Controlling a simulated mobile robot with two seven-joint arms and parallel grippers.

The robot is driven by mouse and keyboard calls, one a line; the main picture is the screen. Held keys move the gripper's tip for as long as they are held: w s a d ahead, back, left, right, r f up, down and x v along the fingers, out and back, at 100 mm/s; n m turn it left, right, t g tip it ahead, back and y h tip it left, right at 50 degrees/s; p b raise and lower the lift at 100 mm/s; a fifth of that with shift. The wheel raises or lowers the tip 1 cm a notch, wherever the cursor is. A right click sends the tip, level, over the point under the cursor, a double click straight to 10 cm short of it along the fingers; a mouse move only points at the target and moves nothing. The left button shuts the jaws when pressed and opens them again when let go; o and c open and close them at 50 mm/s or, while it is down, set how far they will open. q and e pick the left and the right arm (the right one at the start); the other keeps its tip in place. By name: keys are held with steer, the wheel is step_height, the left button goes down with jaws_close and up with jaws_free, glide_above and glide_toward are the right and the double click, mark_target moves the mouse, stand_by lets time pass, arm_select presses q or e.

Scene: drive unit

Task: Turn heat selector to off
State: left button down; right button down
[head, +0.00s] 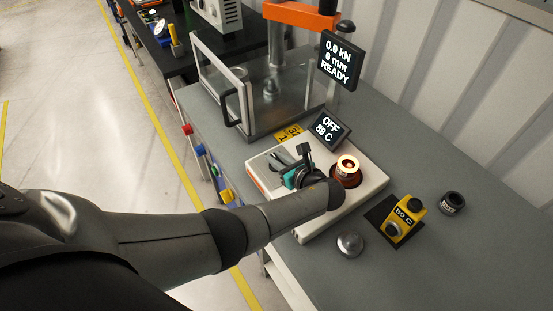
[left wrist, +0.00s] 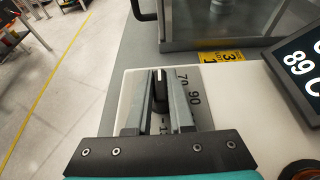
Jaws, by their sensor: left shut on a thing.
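The heat selector (left wrist: 159,77) is a black knob on the white heater unit (head: 368,184), with dial numbers such as 70 and 90 beside it. My left gripper (left wrist: 160,95) is shut on the selector, one grey finger on each side. In the head view my left gripper (head: 297,160) is over the left part of the unit and hides most of the knob. The tilted display (head: 327,129) behind the unit reads OFF and 89 C. My right gripper is not in view.
A round heated part (head: 347,168) glows on the unit beside my wrist. A press with a clear guard (head: 220,80) and a READY display (head: 341,61) stands behind. A yellow 89 C meter (head: 405,216), a metal dome (head: 350,244) and a dark ring (head: 452,203) sit at right.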

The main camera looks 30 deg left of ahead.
arm_select(q)
steer(key=shift+w+a+r, duration=0.1)
steer(key=shift+a, duration=0.05)
steer(key=c, duration=0.8)
jaws_free()
steer(key=p+v, duration=0.2)
steer(key=v, duration=1.3)
steer(key=shift+d, duration=0.25)
